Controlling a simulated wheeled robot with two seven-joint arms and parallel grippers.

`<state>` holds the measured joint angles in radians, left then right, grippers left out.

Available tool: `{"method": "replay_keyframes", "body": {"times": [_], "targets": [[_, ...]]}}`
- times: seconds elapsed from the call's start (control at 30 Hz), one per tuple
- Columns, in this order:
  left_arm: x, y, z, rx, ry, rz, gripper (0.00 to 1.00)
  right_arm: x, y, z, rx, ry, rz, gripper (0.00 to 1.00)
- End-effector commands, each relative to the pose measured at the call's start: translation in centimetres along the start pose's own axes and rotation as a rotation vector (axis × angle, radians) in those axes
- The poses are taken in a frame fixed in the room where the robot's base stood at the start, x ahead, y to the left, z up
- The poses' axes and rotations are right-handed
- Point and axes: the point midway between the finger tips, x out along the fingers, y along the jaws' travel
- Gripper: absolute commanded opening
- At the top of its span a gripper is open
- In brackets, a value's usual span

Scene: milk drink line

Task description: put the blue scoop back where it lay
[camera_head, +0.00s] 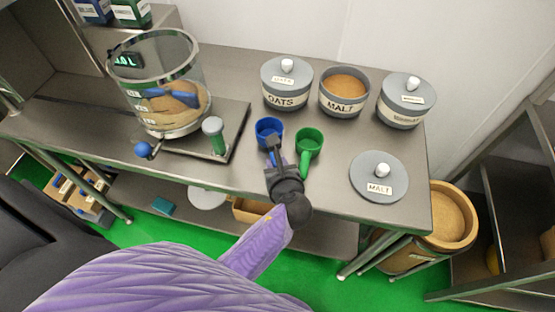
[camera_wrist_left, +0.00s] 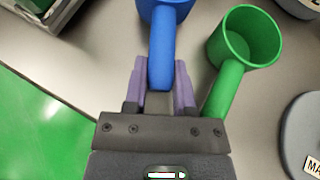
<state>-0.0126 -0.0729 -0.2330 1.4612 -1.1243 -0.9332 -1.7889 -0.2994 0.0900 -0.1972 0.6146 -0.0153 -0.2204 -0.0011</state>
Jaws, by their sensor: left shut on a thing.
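The blue scoop (camera_head: 268,127) is at the front part of the steel table, between the mixer and the green scoop. My left gripper (camera_head: 276,157) is shut on its handle; the handle between the fingers also shows in the left wrist view (camera_wrist_left: 161,52). I cannot tell whether the scoop touches the table or hangs just above it. The green scoop (camera_head: 309,141) lies close to its right, its handle toward the front edge; it also shows in the left wrist view (camera_wrist_left: 246,37). My right gripper is in neither view.
Behind stand the oats jar (camera_head: 287,87), the open malt jar (camera_head: 344,91) with brown powder, and another lidded jar (camera_head: 403,101). The malt lid (camera_head: 379,177) lies at the right front. The glass mixer vessel (camera_head: 160,82) stands on a base at the left. Bare table (camera_head: 335,185) lies between green scoop and lid.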

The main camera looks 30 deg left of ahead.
Motion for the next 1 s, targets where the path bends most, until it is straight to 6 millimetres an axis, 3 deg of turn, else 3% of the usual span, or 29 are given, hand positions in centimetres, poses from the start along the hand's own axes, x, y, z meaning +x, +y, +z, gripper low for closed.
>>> {"method": "replay_keyframes", "body": {"times": [0.3, 0.33, 0.5, 0.67, 0.8, 1.0], "targets": [[0.33, 0.0, -0.54, 0.0, -0.001, 0.0, 0.0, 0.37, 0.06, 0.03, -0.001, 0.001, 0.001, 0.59], [0.33, 0.0, -0.54, 0.0, -0.001, 0.0, 0.37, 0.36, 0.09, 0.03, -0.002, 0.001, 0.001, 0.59], [0.33, 0.0, -0.54, -0.001, -0.001, 0.0, 0.73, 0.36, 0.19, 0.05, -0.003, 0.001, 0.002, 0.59], [0.33, 0.0, -0.55, -0.001, -0.001, 0.0, 0.74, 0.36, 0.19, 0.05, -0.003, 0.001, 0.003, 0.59], [0.33, 0.01, -0.56, -0.001, 0.0, 0.0, 0.99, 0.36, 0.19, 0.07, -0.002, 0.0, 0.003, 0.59], [0.33, 0.01, -0.56, -0.001, 0.0, 0.001, 1.0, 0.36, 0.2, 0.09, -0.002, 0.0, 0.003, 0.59]]}}
